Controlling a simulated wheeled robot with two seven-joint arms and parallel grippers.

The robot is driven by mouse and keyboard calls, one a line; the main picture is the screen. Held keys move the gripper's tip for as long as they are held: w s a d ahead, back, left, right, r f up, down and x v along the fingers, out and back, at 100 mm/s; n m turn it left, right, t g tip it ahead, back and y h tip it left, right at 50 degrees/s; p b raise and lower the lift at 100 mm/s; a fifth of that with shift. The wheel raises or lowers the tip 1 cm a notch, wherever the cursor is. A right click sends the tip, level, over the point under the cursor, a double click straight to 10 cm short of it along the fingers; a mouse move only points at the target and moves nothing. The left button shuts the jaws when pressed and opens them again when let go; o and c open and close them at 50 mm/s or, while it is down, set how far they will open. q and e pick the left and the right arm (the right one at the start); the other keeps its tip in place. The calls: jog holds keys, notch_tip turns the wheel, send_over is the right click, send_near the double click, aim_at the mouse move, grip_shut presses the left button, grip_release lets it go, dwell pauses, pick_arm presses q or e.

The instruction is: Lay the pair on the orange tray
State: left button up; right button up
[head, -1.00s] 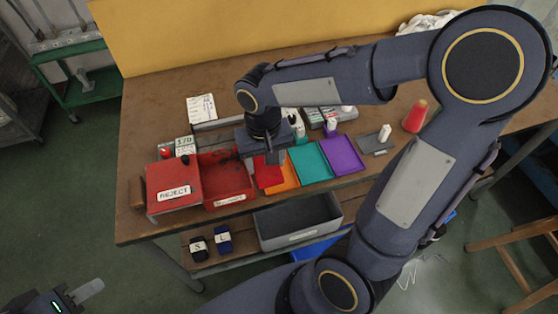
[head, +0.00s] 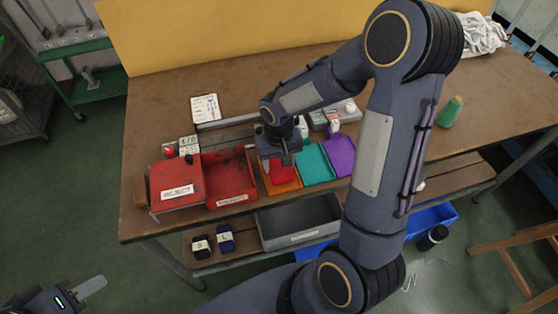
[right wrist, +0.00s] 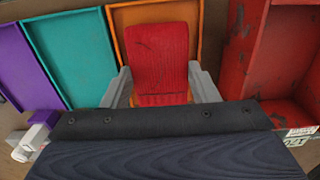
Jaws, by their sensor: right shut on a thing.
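The pair is a folded red textile (right wrist: 158,60) with dark marks, held between the fingers of my right gripper (right wrist: 160,88). In the right wrist view it covers most of the orange tray (right wrist: 123,14), whose rim shows around it. In the head view the red pair (head: 281,174) is over the orange tray (head: 284,189), under my right gripper (head: 277,158). I cannot tell whether the pair touches the tray floor. My left gripper (head: 88,290) is at the bottom left corner, away from the table; only one finger shows clearly.
A teal tray (head: 314,165) and a purple tray (head: 340,157) adjoin the orange one. On its other side are an open red bin (head: 231,199) and a red REJECT box (head: 176,194). A grey bin (head: 300,222) sits below.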

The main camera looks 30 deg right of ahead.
aim_at(279, 165)
jog(key=shift+f, duration=0.15)
jog(key=o, duration=1)
notch_tip(279, 165, up, 12)
jog(key=s+a+r+t+y, duration=0.2)
jog(key=s, duration=0.6)
jog(key=s+a+r+n+t+y, duration=0.1)
jog(key=s+a+r+t, duration=0.1)
jog(key=s, duration=0.7)
jog(key=shift+r+t+y, duration=0.4)
jog(key=shift+r+t, duration=0.25)
jog(key=shift+t, duration=0.15)
